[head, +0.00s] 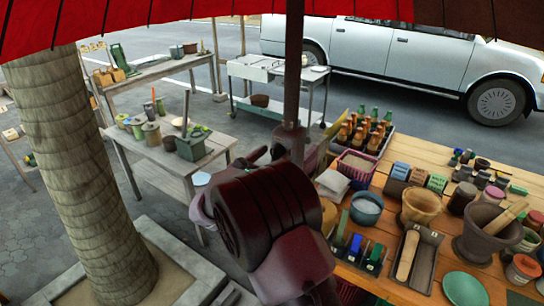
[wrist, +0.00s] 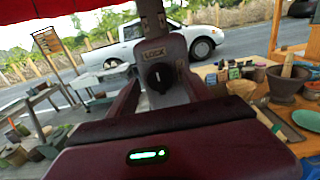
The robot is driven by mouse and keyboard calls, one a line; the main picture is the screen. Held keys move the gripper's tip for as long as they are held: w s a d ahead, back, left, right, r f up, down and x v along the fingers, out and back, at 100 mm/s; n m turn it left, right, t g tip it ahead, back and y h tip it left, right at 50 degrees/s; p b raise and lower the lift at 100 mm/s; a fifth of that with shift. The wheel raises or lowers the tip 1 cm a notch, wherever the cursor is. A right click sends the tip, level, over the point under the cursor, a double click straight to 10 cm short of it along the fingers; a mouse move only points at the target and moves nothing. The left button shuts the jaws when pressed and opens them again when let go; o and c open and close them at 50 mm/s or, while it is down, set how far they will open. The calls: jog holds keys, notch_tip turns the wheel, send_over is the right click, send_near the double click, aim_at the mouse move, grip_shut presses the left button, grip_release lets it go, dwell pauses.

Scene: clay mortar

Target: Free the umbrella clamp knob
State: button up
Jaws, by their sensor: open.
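The umbrella clamp (wrist: 153,52) is a grey block with a LOCK label on the pole, upright in the middle of the wrist view. Its black round knob (wrist: 158,77) sits below the label, with a small pale mark on its face. My gripper (wrist: 161,90) is open, one dark red finger to the left of the knob and one to the right. The knob shows between the fingers; I cannot tell whether they touch it.
A red umbrella canopy (head: 200,14) hangs overhead. A crowded wooden stall table (head: 390,180) stands right, with bottles, a mortar (head: 485,232) and bowls. A grey potting table (head: 165,160) stands left behind a thick trunk (head: 80,170). A white car (head: 380,50) is parked behind.

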jog(key=shift+w+d, duration=0.1)
grip_shut()
